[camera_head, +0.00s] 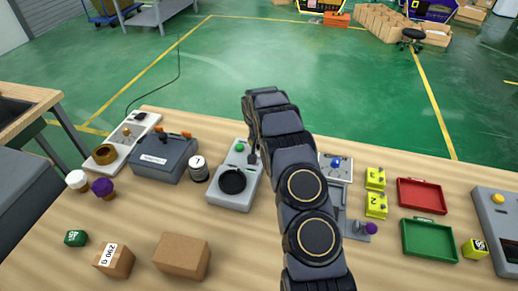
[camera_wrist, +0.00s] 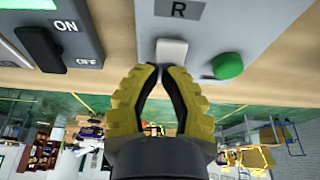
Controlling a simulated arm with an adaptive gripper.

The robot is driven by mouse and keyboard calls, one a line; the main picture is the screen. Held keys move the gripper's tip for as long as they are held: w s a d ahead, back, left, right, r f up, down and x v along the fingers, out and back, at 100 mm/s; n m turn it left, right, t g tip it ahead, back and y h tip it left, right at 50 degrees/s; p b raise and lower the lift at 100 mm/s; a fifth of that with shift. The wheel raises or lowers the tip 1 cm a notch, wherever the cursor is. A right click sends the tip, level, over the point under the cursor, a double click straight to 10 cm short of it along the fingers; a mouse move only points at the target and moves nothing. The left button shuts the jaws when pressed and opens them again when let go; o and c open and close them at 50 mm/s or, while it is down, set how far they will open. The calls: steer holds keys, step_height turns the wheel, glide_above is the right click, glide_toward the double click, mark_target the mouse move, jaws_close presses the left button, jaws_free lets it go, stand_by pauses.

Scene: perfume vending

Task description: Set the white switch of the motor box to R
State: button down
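The motor box (camera_head: 226,193) is a light grey box with a black round disc on top and a green button (camera_head: 239,147) at its far end. In the wrist view the white switch (camera_wrist: 171,51) sits between the dark R label (camera_wrist: 179,9) and the near edge of the box (camera_wrist: 225,35). The green button (camera_wrist: 228,66) is right of the switch there. My gripper (camera_wrist: 161,68) has its yellow-black fingertips together right at the switch's edge. It looks shut with nothing between the tips; I cannot tell whether they touch the switch. In the head view the switch is not clearly visible.
Another grey box with a black ON/OFF switch (camera_wrist: 38,47) is close on the left in the wrist view. In the head view a white-lidded jar (camera_head: 198,169) and a dark grey box (camera_head: 163,160) stand left of the motor box. My arm covers the table to its right.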

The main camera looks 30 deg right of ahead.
mark_target(259, 153)
steer(key=shift+w+d, duration=0.1)
steer(key=shift+r, duration=0.1)
steer(key=shift+r, duration=0.3)
steer(key=v, duration=0.4)
steer(key=shift+r, duration=0.15)
steer(key=s+a+r, duration=0.3)
steer(key=r, duration=0.4)
steer(key=shift+s+a+r, duration=0.15)
steer(key=shift+s+a, duration=0.25)
